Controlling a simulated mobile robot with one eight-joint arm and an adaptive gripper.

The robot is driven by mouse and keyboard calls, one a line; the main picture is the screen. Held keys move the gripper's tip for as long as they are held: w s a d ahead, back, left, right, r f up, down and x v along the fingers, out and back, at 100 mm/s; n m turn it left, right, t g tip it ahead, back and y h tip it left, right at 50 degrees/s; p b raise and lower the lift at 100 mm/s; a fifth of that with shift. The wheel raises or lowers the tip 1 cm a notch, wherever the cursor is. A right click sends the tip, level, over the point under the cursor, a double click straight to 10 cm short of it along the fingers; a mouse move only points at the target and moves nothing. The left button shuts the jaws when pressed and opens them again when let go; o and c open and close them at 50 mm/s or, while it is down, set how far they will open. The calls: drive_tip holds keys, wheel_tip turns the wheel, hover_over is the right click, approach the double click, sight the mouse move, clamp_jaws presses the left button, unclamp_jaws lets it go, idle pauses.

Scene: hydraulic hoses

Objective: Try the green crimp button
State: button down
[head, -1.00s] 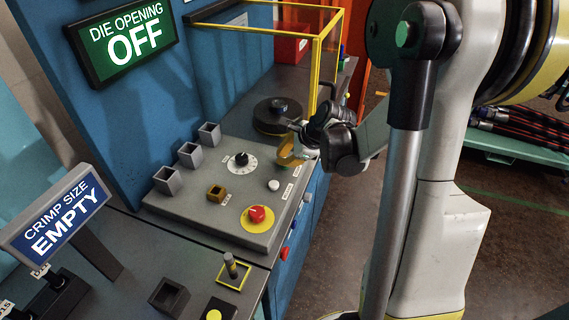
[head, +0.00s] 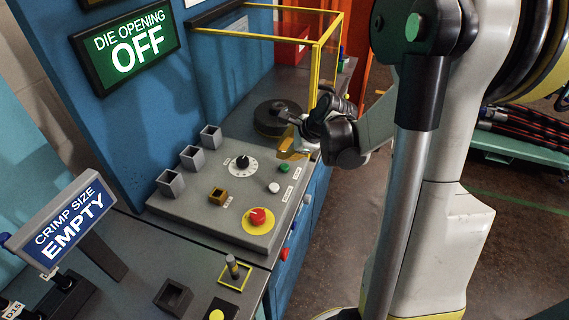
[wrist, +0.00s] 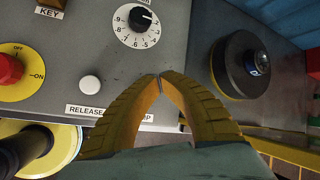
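The green button (head: 284,168) sits on the grey sloped control panel (head: 205,212), near its right edge, beside a white button (head: 273,187). My gripper (head: 283,154) is just above and beyond the green button in the head view, apparently clear of it. In the wrist view its yellow fingers (wrist: 161,80) meet at the tips with nothing between them. The green button does not show there; the fingers partly cover the label beside the RELEASE label. The white button (wrist: 91,85) shows left of the fingers.
A numbered dial (head: 242,164), a key switch (head: 217,196) and a red knob (head: 258,216) are on the panel. A black round part (head: 277,117) and a yellow frame (head: 316,65) stand beyond. Signs read DIE OPENING OFF (head: 126,45) and CRIMP SIZE EMPTY (head: 66,222).

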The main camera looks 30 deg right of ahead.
sight(282, 164)
wheel_tip(282, 164, up, 4)
drive_tip(key=shift+f+p, duration=0.25)
drive_tip(key=shift+p, duration=0.8)
drive_tip(key=s+a+r+n+h+b, duration=0.1)
drive_tip(key=s+a+r+n, duration=0.3)
drive_tip(key=s+a+n, duration=0.3)
drive_tip(key=s+a+r+n+h+b, duration=0.1)
drive_tip(key=s+a+r+n, duration=0.2)
drive_tip(key=s+a+n, duration=0.5)
drive_tip(key=shift+s+a+r+n, duration=0.35)
drive_tip(key=shift+s+n, duration=1.6)
drive_tip(key=shift+n, duration=2.25)
drive_tip(key=shift+d, duration=0.1)
